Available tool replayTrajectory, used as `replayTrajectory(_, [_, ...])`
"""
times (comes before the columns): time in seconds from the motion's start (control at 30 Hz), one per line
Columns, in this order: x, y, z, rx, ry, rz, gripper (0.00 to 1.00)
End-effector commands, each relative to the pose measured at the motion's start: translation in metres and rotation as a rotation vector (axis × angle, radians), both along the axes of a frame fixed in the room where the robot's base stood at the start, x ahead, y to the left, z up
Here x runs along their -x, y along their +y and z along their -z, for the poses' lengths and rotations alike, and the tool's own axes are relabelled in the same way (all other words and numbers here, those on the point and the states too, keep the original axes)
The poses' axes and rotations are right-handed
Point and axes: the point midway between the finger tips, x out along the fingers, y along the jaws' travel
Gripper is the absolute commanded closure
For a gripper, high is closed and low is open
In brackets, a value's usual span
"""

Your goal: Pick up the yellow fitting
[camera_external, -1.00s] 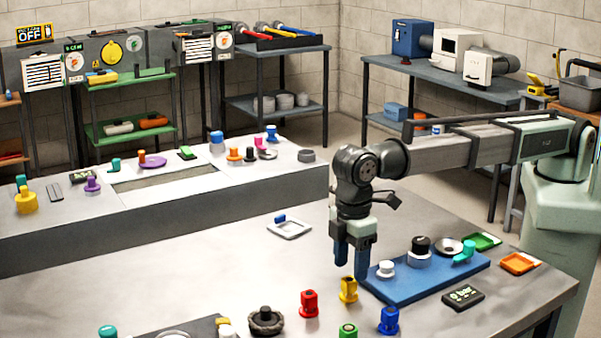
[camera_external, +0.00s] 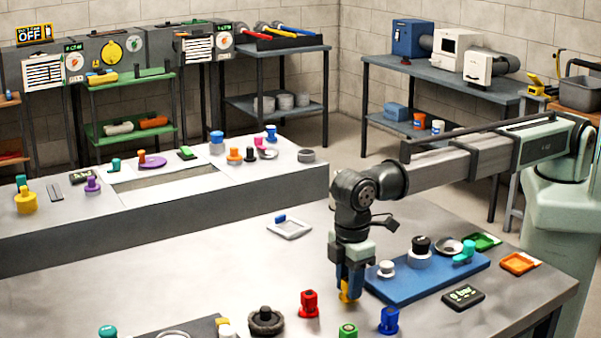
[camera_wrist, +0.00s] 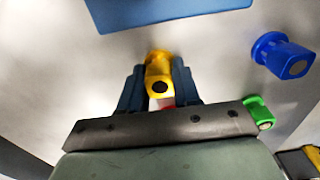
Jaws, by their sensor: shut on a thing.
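The yellow fitting (camera_external: 347,291) stands on the table by the left edge of the blue mat. It also shows in the wrist view (camera_wrist: 158,72), between the two blue fingers. My gripper (camera_external: 349,286) points straight down and is shut on the yellow fitting. In the external view the fingers hide much of it. I cannot tell whether its base still touches the table.
Close by stand a red fitting (camera_external: 309,304), a blue fitting (camera_external: 389,320) and a green fitting (camera_external: 347,331). The blue mat (camera_external: 400,290) on the right carries several parts. A black handwheel (camera_external: 266,322) lies to the left. The table's middle left is clear.

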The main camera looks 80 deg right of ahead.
Motion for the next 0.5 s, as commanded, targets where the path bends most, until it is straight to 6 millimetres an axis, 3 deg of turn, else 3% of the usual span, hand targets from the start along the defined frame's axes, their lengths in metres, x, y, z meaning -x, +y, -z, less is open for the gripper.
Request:
replayTrajectory(0.23, [0.0, 0.0, -0.0001, 0.0, 0.0, 0.0, 1.0])
replayTrajectory(0.5, [-0.0001, 0.0001, -0.0022, -0.001, -0.001, 0.0, 1.0])
